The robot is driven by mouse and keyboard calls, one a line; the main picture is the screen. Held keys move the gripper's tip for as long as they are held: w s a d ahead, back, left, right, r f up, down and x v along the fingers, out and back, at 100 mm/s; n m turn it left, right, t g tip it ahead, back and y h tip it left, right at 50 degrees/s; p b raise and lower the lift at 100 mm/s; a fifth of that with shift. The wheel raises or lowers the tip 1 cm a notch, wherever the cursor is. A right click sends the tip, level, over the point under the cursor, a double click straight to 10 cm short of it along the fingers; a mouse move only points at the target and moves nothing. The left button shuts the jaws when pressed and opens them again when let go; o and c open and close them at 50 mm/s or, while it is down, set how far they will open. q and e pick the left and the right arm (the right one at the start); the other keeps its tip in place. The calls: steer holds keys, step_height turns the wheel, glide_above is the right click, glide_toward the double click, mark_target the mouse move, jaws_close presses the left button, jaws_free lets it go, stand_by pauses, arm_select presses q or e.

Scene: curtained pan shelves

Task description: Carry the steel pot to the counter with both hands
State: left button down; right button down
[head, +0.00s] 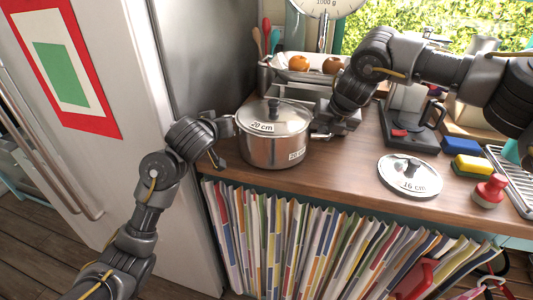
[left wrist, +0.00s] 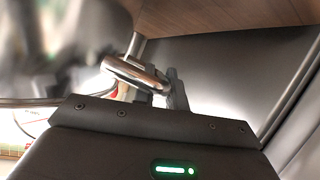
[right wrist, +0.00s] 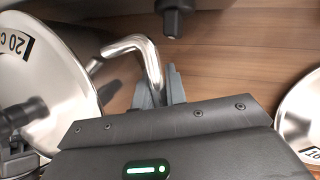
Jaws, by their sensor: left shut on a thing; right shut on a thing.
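The steel pot (head: 272,148), marked 20 cm, is upright with its lid (head: 273,116) on, at the left part of the wooden counter (head: 345,168). I cannot tell whether its base touches the wood. My left gripper (head: 231,124) is shut on the pot's left handle, a bent steel bar (left wrist: 137,73) in the left wrist view. My right gripper (head: 319,127) is shut on the right handle, which shows as a steel bar (right wrist: 146,55) in the right wrist view. The pot's own far side is hidden.
A 16 cm lid (head: 410,178) lies right of the pot. A coffee maker (head: 412,125), a yellow sponge (head: 471,166) and a red-topped item (head: 488,192) stand farther right. A fruit tray (head: 296,75) is behind. The fridge (head: 140,140) is close on the left; a striped curtain (head: 320,245) hangs below.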

arm_select(q)
steer(key=shift+d+f, duration=0.1)
steer(key=shift+f, duration=0.2)
arm_select(e)
steer(key=shift+a+f, duration=0.15)
steer(key=shift+f, duration=0.1)
arm_select(q)
steer(key=c, duration=1.4)
jaws_free()
steer(key=shift+s+r, duration=0.15)
steer(key=shift+c, duration=0.2)
arm_select(e)
steer(key=c, duration=1.4)
jaws_free()
steer(key=shift+s+r, duration=0.1)
steer(key=shift+s, duration=0.05)
steer(key=shift+c, duration=0.2)
arm_select(q)
steer(key=v, duration=1.2)
arm_select(e)
steer(key=v, duration=1.2)
